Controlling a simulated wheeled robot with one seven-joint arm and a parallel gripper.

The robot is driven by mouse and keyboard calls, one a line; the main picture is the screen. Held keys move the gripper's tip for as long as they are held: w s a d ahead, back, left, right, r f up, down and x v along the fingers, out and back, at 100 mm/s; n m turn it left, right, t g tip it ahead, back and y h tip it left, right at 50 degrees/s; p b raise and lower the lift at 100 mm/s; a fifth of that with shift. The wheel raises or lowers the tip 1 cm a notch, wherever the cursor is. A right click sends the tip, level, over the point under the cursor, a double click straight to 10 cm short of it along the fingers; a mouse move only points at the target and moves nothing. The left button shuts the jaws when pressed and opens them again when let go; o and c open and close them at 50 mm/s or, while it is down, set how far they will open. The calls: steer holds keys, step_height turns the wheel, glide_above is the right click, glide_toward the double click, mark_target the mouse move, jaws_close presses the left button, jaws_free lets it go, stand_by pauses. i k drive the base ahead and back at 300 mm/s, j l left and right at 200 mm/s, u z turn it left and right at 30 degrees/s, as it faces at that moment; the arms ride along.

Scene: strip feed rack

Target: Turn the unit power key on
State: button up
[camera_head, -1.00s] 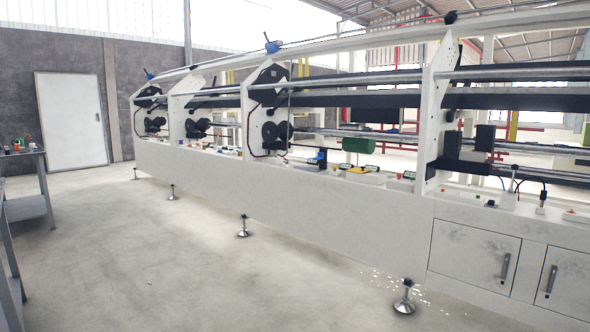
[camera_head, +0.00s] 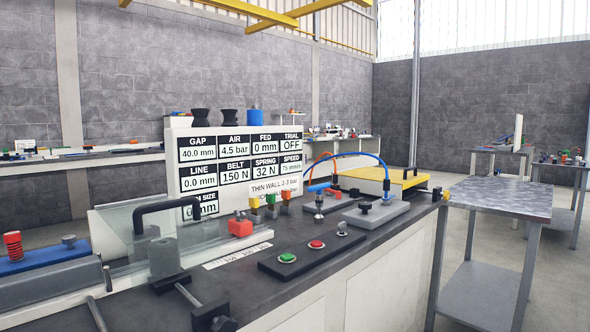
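A black control strip (camera_head: 270,268) lies on the dark bench top in front of the readout board. On it are a green button (camera_head: 287,257), a red button (camera_head: 316,244) and a small silver piece (camera_head: 342,228) at the far right end. The silver piece may be the power key; it is too small to tell, and its turn position does not show. The white readout board (camera_head: 238,168) shows air 4.5 bar, fed 0 mm and trial OFF. My gripper is not in view.
The bench (camera_head: 365,290) also carries a clear guard with a black handle (camera_head: 167,206), a red block (camera_head: 240,227), a yellow-topped unit (camera_head: 385,178) and blue and orange hoses. A metal table (camera_head: 510,197) stands to the right. Floor shows between bench and table.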

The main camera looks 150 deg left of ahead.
mark_target(342, 226)
steer(key=u, duration=5.35)
